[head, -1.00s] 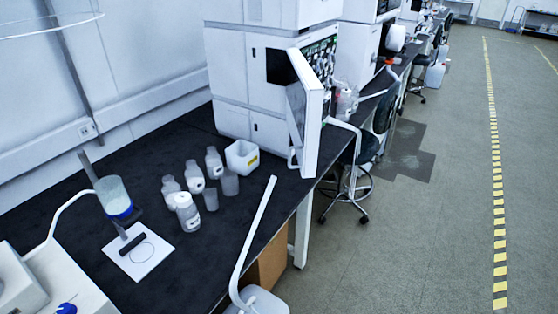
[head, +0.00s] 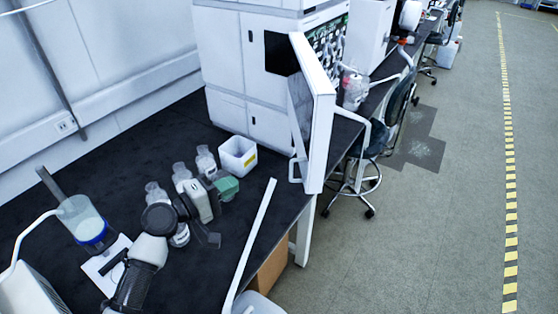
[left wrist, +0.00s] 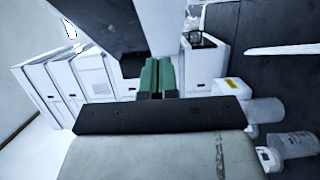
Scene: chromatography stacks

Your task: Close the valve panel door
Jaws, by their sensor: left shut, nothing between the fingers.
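The valve panel door (head: 320,115) is white and stands open in the head view, swung out from the front of the white chromatography stack (head: 235,75). Valves and tubing (head: 328,45) show behind it. A handle (head: 294,170) is at its lower edge. My left gripper (head: 228,188) has green fingertips. It is shut and empty over the bench, to the left of the door and apart from it. The shut fingertips also show in the left wrist view (left wrist: 157,76). Whether the door shows there I cannot tell. My right gripper is not in view.
Several bottles (head: 205,160) stand beside the gripper. A stool (head: 365,150) stands right of the door.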

